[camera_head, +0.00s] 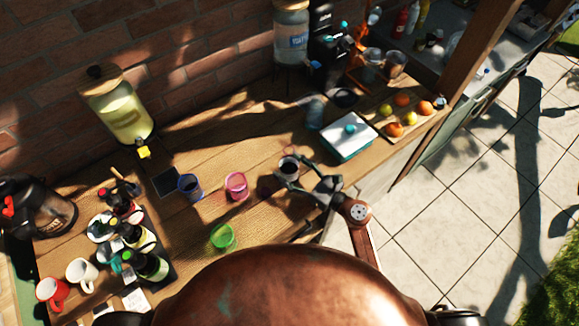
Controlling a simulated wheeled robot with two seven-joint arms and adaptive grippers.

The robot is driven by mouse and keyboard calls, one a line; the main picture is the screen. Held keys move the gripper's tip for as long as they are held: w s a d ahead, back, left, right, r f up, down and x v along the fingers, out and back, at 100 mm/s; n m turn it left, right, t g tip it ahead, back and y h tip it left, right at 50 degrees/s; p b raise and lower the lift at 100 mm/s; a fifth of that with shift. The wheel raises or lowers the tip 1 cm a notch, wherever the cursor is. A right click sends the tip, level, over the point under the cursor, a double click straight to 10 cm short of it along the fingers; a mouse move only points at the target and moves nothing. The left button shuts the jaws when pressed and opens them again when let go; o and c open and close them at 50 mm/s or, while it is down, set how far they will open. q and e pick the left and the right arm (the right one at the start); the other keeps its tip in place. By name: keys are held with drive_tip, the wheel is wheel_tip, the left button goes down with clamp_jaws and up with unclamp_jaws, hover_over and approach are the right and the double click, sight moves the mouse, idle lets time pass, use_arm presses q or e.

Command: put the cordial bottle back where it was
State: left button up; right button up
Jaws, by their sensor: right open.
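Several dark bottles with pale labels stand close together on a dark tray (167,277) at the left of the wooden table. One bottle (152,266) is at the front, one (136,235) is behind it, and one (118,202) is at the back. I cannot tell which is the cordial bottle. My right gripper (296,173) is open at a small cup with dark contents (287,165), right of the table's middle. Its fingers reach beside the cup; I cannot tell whether they touch it. It is well away from the bottles. My left gripper is not in view.
Blue (190,187), pink (236,185) and green (223,237) cups stand mid-table. A drink dispenser (118,110) is at the wall. A white scale-like box (348,139) and a fruit board (411,126) are at right. Red (52,291) and white (82,272) mugs stand front left.

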drive_tip(key=b+v, duration=0.2)
drive_tip(key=v, duration=0.9)
drive_tip(key=shift+s+d, duration=0.1)
drive_tip(key=shift+d, duration=0.05)
drive_tip(key=shift+s+d+r, duration=0.15)
drive_tip(key=shift+s+d, duration=0.1)
drive_tip(key=shift+d, duration=0.05)
